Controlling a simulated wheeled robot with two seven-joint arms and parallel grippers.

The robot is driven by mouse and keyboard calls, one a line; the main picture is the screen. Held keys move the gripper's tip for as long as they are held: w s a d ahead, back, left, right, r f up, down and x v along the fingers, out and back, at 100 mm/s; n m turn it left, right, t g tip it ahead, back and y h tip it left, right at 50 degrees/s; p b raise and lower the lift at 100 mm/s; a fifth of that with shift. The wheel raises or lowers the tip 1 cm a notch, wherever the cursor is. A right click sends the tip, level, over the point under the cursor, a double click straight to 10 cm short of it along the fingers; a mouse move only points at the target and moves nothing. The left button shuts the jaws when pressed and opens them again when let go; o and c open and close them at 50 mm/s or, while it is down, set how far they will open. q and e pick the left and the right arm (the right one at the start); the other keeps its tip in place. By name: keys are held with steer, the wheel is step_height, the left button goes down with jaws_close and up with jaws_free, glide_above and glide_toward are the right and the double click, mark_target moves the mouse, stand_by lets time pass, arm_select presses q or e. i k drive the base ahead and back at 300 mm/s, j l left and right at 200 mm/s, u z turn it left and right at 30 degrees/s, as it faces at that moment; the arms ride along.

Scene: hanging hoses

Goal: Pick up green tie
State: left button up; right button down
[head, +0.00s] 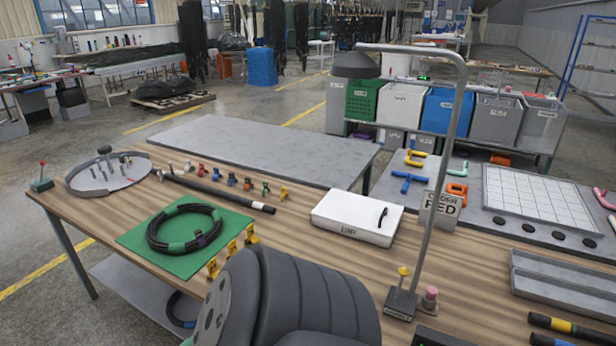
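A black hose coil (158,236) lies on a green mat (130,238) at the left of the wooden table. Green bands (177,248) wrap the coil at its front and right side, and a purple band sits beside the front one. A small green piece (266,189) stands in the row of coloured pieces behind the mat. I cannot tell from this view which of these is the green tie. Neither of my grippers shows, and the front middle of the table is hidden.
Yellow pieces (213,268) stand along the mat's right edge. A black rod (215,193) lies behind the mat. A white box (356,219) sits right of it, near a tall metal stand (440,180) with a sign. A round tray (82,180) is at the far left.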

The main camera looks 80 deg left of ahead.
mark_target(264, 184)
steer(key=u, duration=2.9)
